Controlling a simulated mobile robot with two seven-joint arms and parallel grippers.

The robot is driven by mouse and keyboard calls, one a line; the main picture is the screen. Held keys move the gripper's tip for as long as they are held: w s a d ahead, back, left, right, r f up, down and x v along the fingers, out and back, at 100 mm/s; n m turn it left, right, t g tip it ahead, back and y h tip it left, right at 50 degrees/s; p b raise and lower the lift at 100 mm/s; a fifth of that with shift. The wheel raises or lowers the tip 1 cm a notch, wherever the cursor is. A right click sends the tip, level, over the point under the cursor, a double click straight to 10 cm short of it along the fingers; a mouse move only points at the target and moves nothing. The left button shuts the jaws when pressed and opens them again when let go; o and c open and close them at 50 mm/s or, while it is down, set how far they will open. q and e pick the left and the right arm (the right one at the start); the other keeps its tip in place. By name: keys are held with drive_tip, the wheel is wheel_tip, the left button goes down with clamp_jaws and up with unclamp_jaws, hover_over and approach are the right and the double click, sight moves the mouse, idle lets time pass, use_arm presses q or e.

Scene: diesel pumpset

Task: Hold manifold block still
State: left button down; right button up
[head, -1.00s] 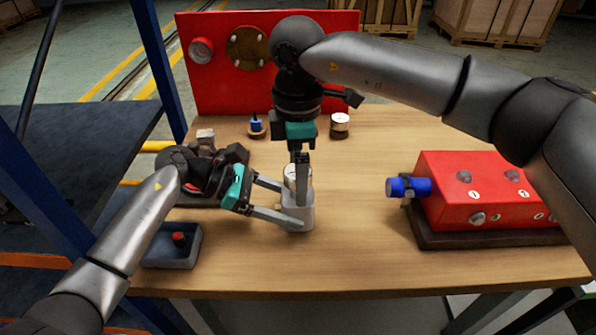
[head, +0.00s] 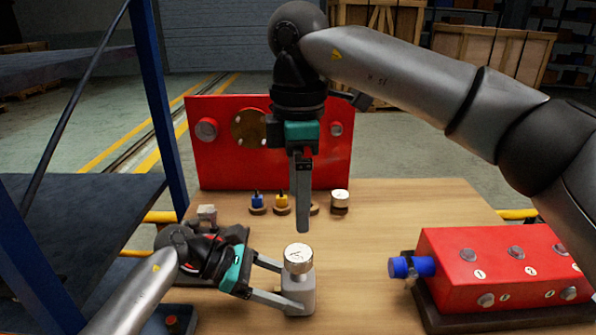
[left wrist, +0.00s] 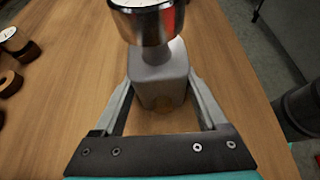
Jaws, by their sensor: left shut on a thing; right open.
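A small grey block (head: 299,293), which I take to be the manifold block, stands on the wooden table with a round silver gauge (head: 298,259) on top. My left gripper (head: 284,291) is shut on the block from the left. The left wrist view shows the block (left wrist: 160,80) between the two fingers, with the gauge (left wrist: 148,22) above it. My right gripper (head: 303,228) points down above the gauge, apart from it. It is open, with its fingers seen nearly edge-on.
A red box (head: 495,265) with numbered ports and a blue fitting (head: 410,267) sits at the right. A red panel (head: 225,160) stands at the back. Small blue (head: 257,200) and yellow (head: 281,200) parts and another gauge (head: 340,199) stand before it. Table between block and red box is clear.

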use_arm(q)
unclamp_jaws()
